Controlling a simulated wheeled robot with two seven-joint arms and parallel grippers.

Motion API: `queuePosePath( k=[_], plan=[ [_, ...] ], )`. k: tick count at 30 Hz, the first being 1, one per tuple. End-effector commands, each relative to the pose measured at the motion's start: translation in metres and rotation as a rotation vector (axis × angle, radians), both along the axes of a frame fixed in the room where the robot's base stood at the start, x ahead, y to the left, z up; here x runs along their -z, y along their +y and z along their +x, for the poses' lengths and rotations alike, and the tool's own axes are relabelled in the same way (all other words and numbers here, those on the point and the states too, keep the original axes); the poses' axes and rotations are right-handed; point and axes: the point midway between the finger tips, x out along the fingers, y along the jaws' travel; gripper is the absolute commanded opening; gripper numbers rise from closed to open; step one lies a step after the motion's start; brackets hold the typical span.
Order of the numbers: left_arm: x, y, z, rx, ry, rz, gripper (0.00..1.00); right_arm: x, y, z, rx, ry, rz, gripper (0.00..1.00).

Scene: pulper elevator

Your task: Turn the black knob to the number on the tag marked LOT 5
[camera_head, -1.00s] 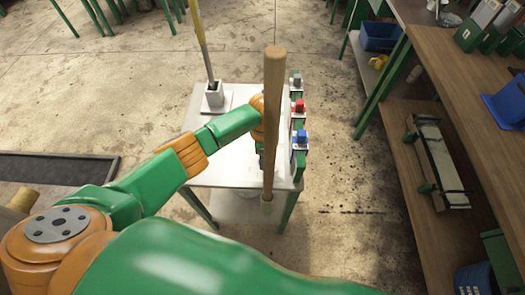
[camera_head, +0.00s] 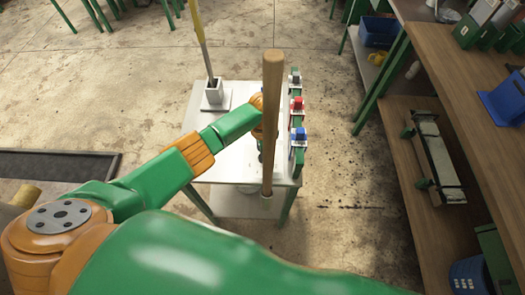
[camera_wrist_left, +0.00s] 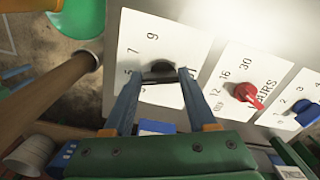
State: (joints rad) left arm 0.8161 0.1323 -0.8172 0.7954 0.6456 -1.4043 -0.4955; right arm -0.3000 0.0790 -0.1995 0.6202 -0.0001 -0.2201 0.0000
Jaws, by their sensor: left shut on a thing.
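The fingers cover the lower part of the plate, and the knob's pointing direction is unclear. In the head view my left gripper (camera_head: 258,132) is mostly hidden behind a wooden pole (camera_head: 272,110). No tag reading LOT 5 can be made out. My right gripper is out of view.
A red knob (camera_wrist_left: 246,93) and a blue knob (camera_wrist_left: 306,110) have their own plates to the right. A small white table (camera_head: 206,120) carries a grey holder with a yellow pole (camera_head: 200,35). Wooden shelving (camera_head: 450,75) stands at the right. Open floor lies left.

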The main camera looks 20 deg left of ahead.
Motion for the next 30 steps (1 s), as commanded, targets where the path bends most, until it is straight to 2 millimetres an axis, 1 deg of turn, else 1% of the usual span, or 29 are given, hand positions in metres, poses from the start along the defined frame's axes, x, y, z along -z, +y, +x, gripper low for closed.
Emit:
queuePosePath(
  k=[3,4,7,16,17,20,24,27,30],
  plan=[
    [0.0,0.0,0.001,0.001,-0.003,0.0,0.02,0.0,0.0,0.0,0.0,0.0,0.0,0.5],
    [0.0,0.0,0.001,0.001,-0.003,0.0,0.6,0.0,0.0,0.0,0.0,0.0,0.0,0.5],
    [0.0,0.0,0.001,0.001,-0.003,0.0,0.87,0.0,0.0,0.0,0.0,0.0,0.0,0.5],
    [-0.003,0.0,0.0,0.002,-0.001,0.0,0.88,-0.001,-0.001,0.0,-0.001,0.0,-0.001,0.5],
    [-0.006,0.0,0.001,0.002,-0.002,-0.001,0.88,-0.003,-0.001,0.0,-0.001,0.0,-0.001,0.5],
    [-0.028,0.0,0.001,0.004,-0.004,-0.001,0.88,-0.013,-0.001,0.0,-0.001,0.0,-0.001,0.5],
    [-0.056,0.0,0.001,0.003,-0.004,-0.001,0.88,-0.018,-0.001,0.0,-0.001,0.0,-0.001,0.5],
    [-0.068,0.0,0.001,0.002,-0.004,-0.001,0.88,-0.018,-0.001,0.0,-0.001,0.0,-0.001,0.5],
    [-0.072,0.0,0.001,0.002,-0.003,0.0,0.88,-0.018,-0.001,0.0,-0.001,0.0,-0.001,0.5]
  ],
)
